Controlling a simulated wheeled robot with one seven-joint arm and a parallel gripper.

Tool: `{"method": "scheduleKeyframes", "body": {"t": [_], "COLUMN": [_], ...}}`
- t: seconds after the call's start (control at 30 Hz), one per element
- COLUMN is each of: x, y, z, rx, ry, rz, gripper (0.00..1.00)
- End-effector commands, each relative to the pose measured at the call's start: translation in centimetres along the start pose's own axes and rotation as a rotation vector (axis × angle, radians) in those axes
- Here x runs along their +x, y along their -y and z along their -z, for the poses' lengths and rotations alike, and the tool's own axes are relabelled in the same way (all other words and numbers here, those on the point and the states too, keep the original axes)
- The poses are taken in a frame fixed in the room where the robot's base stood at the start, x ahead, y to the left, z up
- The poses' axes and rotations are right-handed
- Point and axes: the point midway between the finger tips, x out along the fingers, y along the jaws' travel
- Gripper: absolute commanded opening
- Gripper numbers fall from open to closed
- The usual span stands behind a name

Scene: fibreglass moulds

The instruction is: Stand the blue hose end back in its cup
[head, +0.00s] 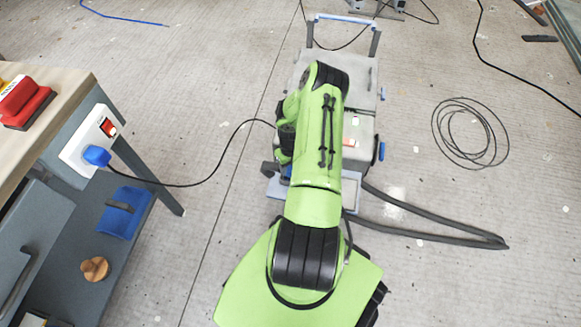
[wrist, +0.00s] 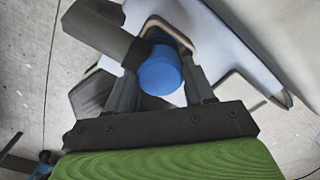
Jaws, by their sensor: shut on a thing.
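My gripper (wrist: 160,88) is shut on the blue hose end (wrist: 160,74), which sits between its two dark fingers in the wrist view. A thick dark grey hose (wrist: 98,32) runs from the hose end to the upper left. A tan-rimmed opening (wrist: 176,33) shows just behind the hose end on a pale grey body; I cannot tell if it is the cup or whether the hose end is in it. In the head view my green arm hides my gripper and the hose end. The dark hose (head: 432,223) lies bent on the floor to the right.
A grey wheeled machine (head: 362,128) with a blue-topped handle (head: 345,18) stands beyond my arm. A workbench (head: 58,80) with a socket box (head: 90,140) is at the left, its black cable crossing to the machine. A coiled wire (head: 470,133) lies on open floor at right.

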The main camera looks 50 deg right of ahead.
Motion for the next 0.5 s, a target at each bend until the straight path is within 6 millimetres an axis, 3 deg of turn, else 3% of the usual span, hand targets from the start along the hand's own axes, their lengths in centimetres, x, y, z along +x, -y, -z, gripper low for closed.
{"method": "scheduleKeyframes", "body": {"t": [0.2, 0.23, 0.4, 0.5], "x": [0.06, 0.11, 0.06, 0.06], "y": [-0.01, -0.01, -0.01, 0.00], "z": [0.00, 0.01, 0.00, 0.00], "rx": [-0.001, -0.001, -0.001, -0.001], "ry": [0.000, 0.000, 0.000, 0.000], "rz": [0.000, 0.000, 0.000, 0.000], "gripper": [0.29, 0.55, 0.78, 0.78]}}
